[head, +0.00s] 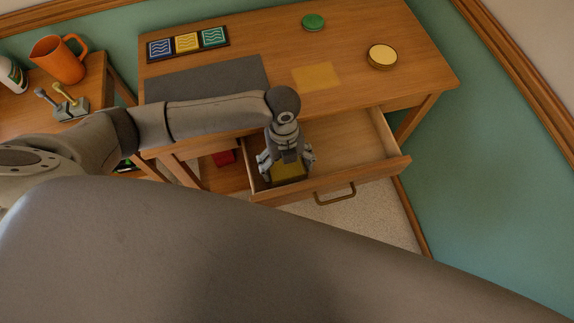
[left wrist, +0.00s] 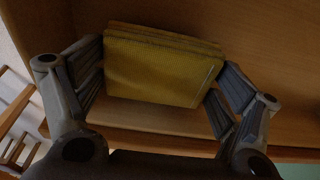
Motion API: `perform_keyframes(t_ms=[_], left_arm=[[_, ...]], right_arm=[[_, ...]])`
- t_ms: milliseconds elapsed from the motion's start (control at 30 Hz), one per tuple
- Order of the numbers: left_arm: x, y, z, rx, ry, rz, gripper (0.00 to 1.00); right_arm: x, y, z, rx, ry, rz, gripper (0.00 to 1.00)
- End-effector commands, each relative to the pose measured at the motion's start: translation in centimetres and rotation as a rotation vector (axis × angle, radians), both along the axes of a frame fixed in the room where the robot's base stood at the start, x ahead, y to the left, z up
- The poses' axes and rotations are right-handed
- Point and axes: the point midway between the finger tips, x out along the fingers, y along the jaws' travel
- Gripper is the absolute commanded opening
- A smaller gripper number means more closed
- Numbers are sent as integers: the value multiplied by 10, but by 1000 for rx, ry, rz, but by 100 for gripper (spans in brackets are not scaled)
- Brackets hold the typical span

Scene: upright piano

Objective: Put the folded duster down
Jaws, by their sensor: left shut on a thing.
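The folded duster (head: 289,171) is a yellow, layered cloth pad. My left gripper (head: 286,164) points down into the left part of the open drawer (head: 345,150) and is shut on the duster. In the left wrist view the duster (left wrist: 160,68) lies between the two fingers, one at each side edge. The wooden drawer floor shows just past it. I cannot tell whether the duster touches the floor. My right gripper is not in view.
The drawer's right part is empty. On the desk (head: 430,75) are a grey mat (head: 205,80), a yellow square (head: 317,76), a round yellow-topped tin (head: 382,56), a green disc (head: 313,21) and a tile tray (head: 188,43). An orange jug (head: 60,62) stands left.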

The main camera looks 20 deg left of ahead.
Motion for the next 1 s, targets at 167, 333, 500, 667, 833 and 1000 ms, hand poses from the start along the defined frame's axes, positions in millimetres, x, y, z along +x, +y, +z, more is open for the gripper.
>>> perform_keyframes(t_ms=[167, 333, 500, 667, 833, 1000], left_arm=[[0, 0, -19, 1, 1, 1, 66], [0, 0, -19, 1, -1, 0, 66], [0, 0, -22, 1, -1, 1, 90], [0, 0, -22, 1, -1, 1, 100], [0, 0, -22, 1, -1, 1, 100], [0, 0, -18, 1, -1, 1, 100]], right_arm=[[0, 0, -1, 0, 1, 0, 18], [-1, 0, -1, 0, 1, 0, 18], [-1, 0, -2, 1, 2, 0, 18], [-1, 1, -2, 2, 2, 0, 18], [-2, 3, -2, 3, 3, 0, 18], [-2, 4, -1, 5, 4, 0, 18]])
